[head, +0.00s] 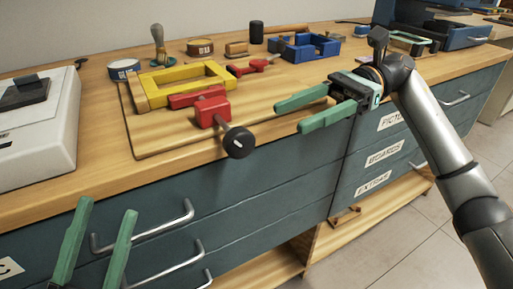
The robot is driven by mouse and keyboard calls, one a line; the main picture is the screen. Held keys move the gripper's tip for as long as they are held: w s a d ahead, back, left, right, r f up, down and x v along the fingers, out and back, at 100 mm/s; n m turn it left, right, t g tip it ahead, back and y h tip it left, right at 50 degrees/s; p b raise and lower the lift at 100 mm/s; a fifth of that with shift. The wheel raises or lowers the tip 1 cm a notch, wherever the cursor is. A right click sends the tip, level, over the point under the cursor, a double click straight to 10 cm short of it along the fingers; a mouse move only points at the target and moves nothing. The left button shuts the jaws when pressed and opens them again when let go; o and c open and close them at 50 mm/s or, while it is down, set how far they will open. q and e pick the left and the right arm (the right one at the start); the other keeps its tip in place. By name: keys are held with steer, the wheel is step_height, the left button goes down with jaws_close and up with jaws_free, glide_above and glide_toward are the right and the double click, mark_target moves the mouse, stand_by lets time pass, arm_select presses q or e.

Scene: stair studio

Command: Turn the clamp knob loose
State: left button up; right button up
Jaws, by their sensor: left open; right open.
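The clamp knob (239,142) is a round black disc with a small white mark, at the front end of a red clamp (211,108). The clamp sits at the front edge of a wooden board, against a yellow frame (182,82). The knob overhangs the bench's front edge. My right gripper (288,115) is open and empty, right of the knob and apart from it, its green fingers pointing left toward it. My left gripper (106,208) is open and empty at the lower left, in front of the drawers, fingers pointing up.
The wooden board (150,138) lies on the bench. Behind are a second red clamp (251,66), a blue frame (311,48), a black-headed mallet (256,33), a brush (158,42) and tape rolls (124,69). A white device (38,135) stands left. Drawer handles (150,228) stick out below.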

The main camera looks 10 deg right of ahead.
mark_target(253, 137)
steer(key=shift+y, duration=0.7)
steer(key=b+x, duration=0.1)
steer(key=x, duration=0.2)
steer(key=b+x, duration=0.1)
steer(key=x, duration=0.3)
steer(key=f+b+x, duration=0.1)
steer(key=x, duration=0.2)
steer(key=shift+s+a+f, duration=0.15)
steer(key=shift+s+a, duration=0.05)
steer(key=shift+s, duration=0.05)
arm_select(q)
steer(key=f, duration=0.5)
steer(key=shift+w+d+f, duration=0.1)
steer(key=shift+d+f, duration=0.25)
steer(key=shift+w, duration=0.1)
arm_select(e)
steer(key=shift+g, duration=0.3)
jaws_close()
